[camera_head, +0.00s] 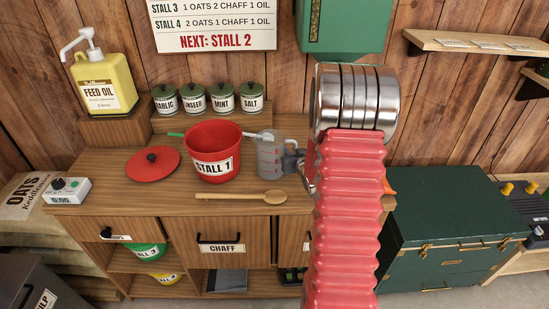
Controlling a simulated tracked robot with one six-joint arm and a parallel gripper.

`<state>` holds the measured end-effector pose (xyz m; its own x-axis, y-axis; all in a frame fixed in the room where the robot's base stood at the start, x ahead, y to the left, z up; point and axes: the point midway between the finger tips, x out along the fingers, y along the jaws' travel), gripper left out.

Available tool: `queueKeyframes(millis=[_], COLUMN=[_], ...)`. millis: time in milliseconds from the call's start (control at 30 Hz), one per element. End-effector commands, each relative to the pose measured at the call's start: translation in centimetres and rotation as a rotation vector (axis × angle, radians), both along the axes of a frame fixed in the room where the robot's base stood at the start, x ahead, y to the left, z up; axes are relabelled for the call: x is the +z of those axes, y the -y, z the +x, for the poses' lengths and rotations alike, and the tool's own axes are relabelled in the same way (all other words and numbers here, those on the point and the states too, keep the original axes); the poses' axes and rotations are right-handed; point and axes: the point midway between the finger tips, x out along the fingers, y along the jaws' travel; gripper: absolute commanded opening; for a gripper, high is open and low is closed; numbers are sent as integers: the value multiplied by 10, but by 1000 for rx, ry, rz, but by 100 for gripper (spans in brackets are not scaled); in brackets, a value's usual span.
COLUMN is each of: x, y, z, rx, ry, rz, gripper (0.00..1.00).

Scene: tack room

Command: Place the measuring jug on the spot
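The measuring jug (269,156) is grey and see-through with scale marks. It stands upright on the wooden counter, just right of the red STALL 1 bucket (206,166). My gripper (291,161) shows only as a small blue-grey part at the jug's right side, by its handle. My red arm hides the rest, so its opening and any hold on the handle cannot be made out. I cannot make out a marked spot on the counter.
A wooden spoon (243,197) lies in front of the bucket and jug. A red lid (152,164) lies to the left. Several tins stand on a riser behind, beside a yellow feed oil bottle (103,86). A green chest (437,233) stands right of the counter.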

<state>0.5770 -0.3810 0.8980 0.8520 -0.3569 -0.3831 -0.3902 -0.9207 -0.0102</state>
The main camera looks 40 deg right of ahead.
Motion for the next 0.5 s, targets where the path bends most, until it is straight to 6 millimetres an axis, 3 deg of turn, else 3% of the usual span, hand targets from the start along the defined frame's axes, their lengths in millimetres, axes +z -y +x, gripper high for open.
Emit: queueKeyframes(millis=[500], x=[0], y=[0], z=[0], rx=[0], ry=[0], rz=[0], gripper=[18])
